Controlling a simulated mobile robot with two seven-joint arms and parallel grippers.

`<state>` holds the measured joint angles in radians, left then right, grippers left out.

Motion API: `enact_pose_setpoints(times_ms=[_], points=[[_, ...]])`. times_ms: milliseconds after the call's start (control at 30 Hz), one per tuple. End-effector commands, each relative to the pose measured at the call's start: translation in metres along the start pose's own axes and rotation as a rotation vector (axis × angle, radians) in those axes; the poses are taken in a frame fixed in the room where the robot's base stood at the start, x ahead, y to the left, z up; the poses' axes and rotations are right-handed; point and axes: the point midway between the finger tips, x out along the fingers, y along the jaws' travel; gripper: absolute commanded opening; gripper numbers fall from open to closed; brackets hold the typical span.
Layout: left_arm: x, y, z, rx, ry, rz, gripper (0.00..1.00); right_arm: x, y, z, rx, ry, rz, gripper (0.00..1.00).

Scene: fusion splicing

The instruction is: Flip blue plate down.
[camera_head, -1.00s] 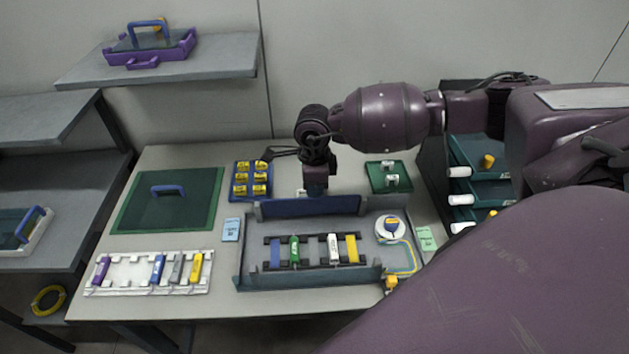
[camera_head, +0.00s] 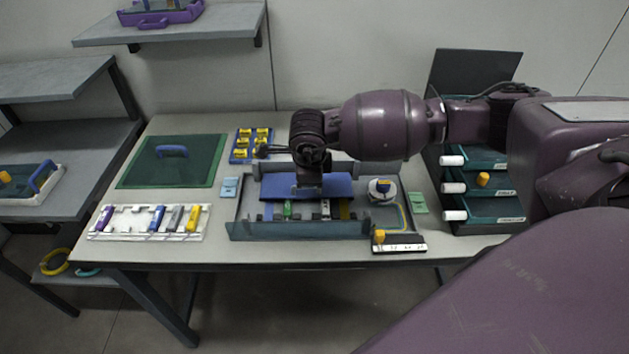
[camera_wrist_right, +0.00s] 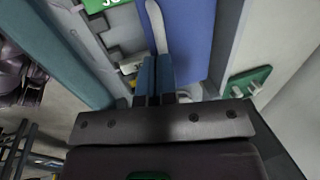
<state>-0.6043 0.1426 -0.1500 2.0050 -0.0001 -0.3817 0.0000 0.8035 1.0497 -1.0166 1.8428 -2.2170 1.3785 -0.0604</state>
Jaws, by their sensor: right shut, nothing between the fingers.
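The blue plate (camera_head: 335,184) is at the back of the grey tray (camera_head: 290,231) in the head view. It leans forward over the tray and hides the rear part of the coloured clips, including a green one (camera_head: 287,208). My right gripper (camera_head: 308,189) is at the plate's upper face, near its middle; whether it touches cannot be told. In the right wrist view the plate (camera_wrist_right: 190,35) lies just beyond and right of the fingers (camera_wrist_right: 155,78), which are shut together with nothing between them. My left gripper is not in view.
A white rack with coloured clips (camera_head: 104,221) and a green mat with a blue handle (camera_head: 135,174) lie left. A yellow-block tray (camera_head: 240,156) is behind the tray. A round white spool (camera_head: 382,197) sits in the tray's right side. Stacked drawers (camera_head: 485,208) stand right.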

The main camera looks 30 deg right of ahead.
Motion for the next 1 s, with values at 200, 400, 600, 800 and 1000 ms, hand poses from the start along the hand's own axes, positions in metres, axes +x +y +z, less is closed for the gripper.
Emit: enact_pose_setpoints(times_ms=[200,400,600,800,1000], points=[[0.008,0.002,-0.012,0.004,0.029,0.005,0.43,0.017,0.007,0.003,-0.001,0.001,0.002,0.0],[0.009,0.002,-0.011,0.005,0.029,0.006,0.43,0.029,0.017,0.003,-0.002,0.002,0.002,0.0],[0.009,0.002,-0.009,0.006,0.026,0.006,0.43,0.038,0.022,0.003,-0.001,0.001,0.002,0.0],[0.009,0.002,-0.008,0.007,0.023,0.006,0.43,0.042,0.024,0.003,0.0,0.001,0.001,0.0],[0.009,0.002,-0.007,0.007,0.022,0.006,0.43,0.044,0.024,0.003,0.0,0.001,0.001,0.0]])
